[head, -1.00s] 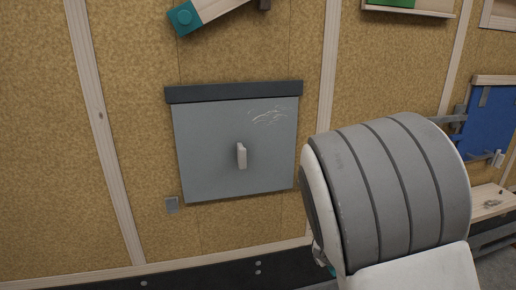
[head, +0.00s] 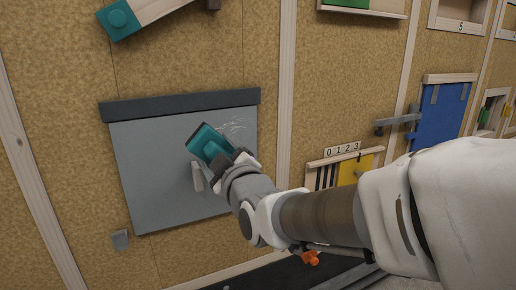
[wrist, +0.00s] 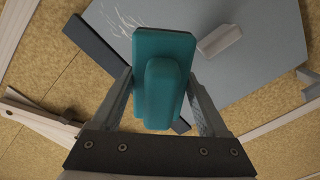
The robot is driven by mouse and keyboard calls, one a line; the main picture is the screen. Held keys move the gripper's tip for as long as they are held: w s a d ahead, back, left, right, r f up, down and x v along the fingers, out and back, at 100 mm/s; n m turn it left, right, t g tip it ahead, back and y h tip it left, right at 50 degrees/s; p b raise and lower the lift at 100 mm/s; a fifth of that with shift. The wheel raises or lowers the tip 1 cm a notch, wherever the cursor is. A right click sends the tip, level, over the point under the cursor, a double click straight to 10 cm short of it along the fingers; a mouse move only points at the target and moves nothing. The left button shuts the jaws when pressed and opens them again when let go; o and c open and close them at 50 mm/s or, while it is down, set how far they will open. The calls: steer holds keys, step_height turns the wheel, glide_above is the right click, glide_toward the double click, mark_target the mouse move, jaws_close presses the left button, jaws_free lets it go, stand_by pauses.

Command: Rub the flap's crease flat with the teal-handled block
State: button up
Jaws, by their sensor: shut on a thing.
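The grey flap (head: 150,150) hangs on the wall under a dark top bar (head: 180,105). Whitish crease lines (head: 238,127) show near its upper right; they also show in the wrist view (wrist: 118,22), beside the block's far end. A pale peg handle (head: 197,176) sticks out of the flap's middle. My gripper (head: 233,160) is shut on the teal-handled block (head: 208,142), in front of the flap just left of and below the crease lines. In the wrist view the block (wrist: 163,65) lies between both fingers. Its working face is hidden, and I cannot tell whether it touches the flap.
A small grey tab (head: 120,239) is on the wall below the flap. A wooden bar with a teal end (head: 118,19) is above. To the right are a yellow panel with number tiles (head: 342,150) and a blue panel with a latch (head: 440,115).

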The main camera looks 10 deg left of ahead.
steer(key=shift+a+r, duration=0.2)
steer(key=shift+r, duration=0.1)
steer(key=shift+w+a, duration=0.1)
steer(key=shift+w, duration=0.1)
steer(key=p+x, duration=0.2)
steer(key=x, duration=0.3)
steer(key=shift+w, duration=0.1)
steer(key=shift+x, duration=0.85)
steer(key=shift+f, duration=0.1)
